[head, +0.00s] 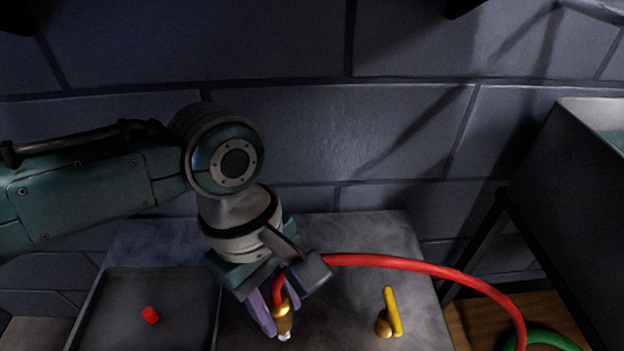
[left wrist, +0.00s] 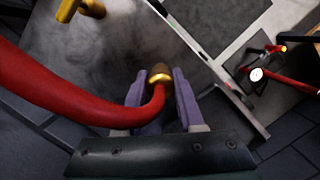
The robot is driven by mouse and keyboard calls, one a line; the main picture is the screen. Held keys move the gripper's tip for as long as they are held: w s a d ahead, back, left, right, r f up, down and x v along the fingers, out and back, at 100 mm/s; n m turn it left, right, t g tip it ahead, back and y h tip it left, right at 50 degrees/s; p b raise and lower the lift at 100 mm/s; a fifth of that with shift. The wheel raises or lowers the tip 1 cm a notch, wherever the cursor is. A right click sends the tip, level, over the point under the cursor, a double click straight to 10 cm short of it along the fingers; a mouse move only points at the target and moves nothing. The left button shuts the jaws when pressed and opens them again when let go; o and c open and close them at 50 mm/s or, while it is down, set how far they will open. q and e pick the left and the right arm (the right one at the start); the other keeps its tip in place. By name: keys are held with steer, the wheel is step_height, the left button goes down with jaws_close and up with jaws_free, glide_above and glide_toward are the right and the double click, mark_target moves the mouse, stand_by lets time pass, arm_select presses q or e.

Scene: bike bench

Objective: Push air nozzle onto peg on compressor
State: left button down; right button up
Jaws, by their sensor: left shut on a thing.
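My left gripper (head: 283,326) has purple fingers and is shut on the brass air nozzle (head: 283,311) at the end of a red hose (head: 420,265). The nozzle points down, with a pale tip, over the grey top (head: 345,235). In the left wrist view the nozzle (left wrist: 160,75) sits between the two fingers (left wrist: 162,85). A brass fitting with a yellow lever (head: 393,312) stands on the grey top, right of the gripper and apart from it. I cannot make out a separate peg. My right gripper is not in view.
A dark tray (head: 190,285) with a small red piece (head: 151,315) lies at left. A dark grey bin (head: 575,160) stands at right. A green hose (head: 545,338) lies on the wooden floor. A gauge (left wrist: 257,74) on a red frame shows in the left wrist view.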

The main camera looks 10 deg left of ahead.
arm_select(q)
steer(key=shift+f+b, duration=1)
steer(key=shift+f, duration=0.65)
stand_by(0.6)
steer(key=shift+c, duration=2.2)
jaws_free()
